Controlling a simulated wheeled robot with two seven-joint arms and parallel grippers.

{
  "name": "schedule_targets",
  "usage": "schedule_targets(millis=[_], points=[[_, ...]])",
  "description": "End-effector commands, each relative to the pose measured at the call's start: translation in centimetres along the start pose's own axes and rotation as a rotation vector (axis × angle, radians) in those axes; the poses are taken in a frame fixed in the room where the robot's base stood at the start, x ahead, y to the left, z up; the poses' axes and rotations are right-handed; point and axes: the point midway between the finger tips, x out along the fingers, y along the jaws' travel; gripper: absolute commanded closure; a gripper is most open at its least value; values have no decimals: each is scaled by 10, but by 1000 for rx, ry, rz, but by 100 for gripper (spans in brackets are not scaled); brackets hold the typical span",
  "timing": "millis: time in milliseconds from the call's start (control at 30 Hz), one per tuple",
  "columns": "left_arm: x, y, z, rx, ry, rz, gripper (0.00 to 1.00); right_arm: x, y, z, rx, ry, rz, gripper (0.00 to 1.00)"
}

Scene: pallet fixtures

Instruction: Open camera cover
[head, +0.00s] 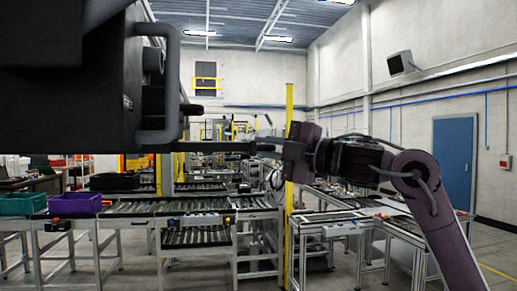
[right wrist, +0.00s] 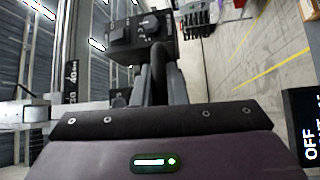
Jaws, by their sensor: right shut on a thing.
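A large black camera housing (head: 70,105) fills the upper left of the head view, with a curved tubular handle (head: 172,85) on its side. A dark flat bar (head: 210,147) runs from below the housing toward my right gripper (head: 252,148). In the right wrist view, my right gripper (right wrist: 158,88) is shut on a black rounded handle (right wrist: 160,62) between its two fingers. A black box with a knob (right wrist: 140,38) lies just beyond the fingertips. The head view does not show clearly where the fingers meet the bar. My left gripper is not in view.
Roller conveyors (head: 190,208) carry a purple crate (head: 75,203), a teal crate (head: 22,204) and a black crate (head: 115,181). A yellow post (head: 289,105) stands behind my right gripper. Metal-framed tables (head: 335,218) stand at the right, before a blue door (head: 455,160).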

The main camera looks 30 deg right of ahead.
Motion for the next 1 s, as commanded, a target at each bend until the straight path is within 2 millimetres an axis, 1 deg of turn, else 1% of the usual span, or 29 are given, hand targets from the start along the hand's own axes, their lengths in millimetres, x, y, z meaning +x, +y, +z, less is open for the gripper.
schedule_targets(millis=[67, 100, 233, 467, 567, 667, 900, 1000], points=[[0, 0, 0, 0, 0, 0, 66, 0, -2, 0, 0, -2, -4, 100], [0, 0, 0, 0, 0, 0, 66, 1, -2, 0, 0, -2, -4, 84], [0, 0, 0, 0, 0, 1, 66, 1, -1, 0, 0, -2, -3, 67], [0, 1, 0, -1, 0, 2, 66, 1, -1, 0, 0, -1, -1, 66], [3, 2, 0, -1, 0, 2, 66, -2, -1, 0, -1, -1, 0, 66], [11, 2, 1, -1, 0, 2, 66, -14, -4, 1, -3, -2, 0, 66], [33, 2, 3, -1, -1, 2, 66, -55, -5, 1, -3, -4, 0, 66], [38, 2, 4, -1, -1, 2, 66, -68, -3, 1, -2, -4, 0, 66]])
